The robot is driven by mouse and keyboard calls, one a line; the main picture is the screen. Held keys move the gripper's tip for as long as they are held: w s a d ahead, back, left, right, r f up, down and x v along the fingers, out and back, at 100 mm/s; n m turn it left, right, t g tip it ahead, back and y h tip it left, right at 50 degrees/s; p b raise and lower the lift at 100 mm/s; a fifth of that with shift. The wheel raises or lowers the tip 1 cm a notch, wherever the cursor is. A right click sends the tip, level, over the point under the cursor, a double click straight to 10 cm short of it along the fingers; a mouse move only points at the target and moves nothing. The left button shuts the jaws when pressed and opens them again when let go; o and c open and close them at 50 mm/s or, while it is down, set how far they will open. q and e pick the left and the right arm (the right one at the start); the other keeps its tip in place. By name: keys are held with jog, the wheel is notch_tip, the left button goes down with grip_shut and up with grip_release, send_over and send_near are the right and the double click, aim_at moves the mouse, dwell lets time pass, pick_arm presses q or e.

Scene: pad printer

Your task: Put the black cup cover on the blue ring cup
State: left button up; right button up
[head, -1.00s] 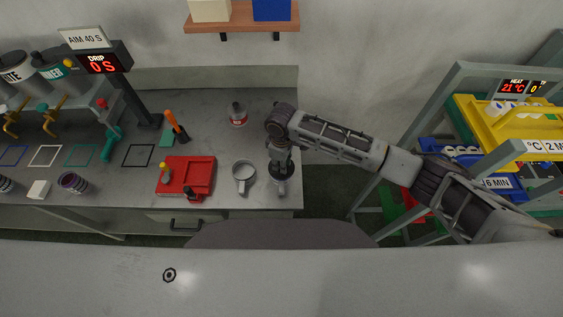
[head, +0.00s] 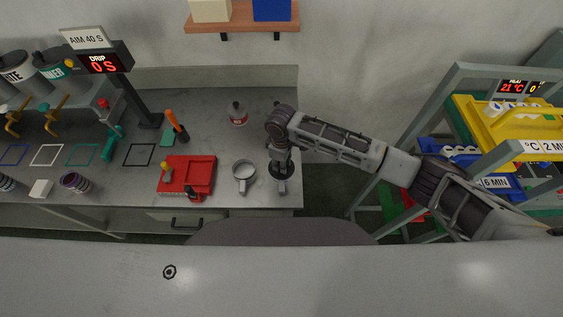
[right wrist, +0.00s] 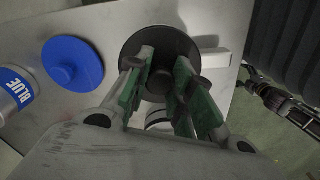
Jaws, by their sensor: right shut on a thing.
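My right gripper (head: 281,160) is shut on the knob of the black cup cover (head: 281,170). In the right wrist view the gripper's green-padded fingers (right wrist: 158,88) straddle the knob of the flat round black cover (right wrist: 132,45). The cover is directly over a grey cup near the bench's right end. That cup's handle (head: 283,187) sticks out towards me, and shows pale in the right wrist view (right wrist: 212,57). The cover hides the cup's top. I cannot tell whether it is fully seated, and no blue ring shows. My left gripper is out of view.
Another grey cup (head: 243,180) with a handle stands just left. A red fixture (head: 187,176) stands further left. A rack (head: 470,150) is right.

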jog(key=o, duration=1.5)
jog(key=shift+r+p, duration=1.05)
jog(key=shift+r, duration=2.45)
jog(key=shift+a, duration=0.1)
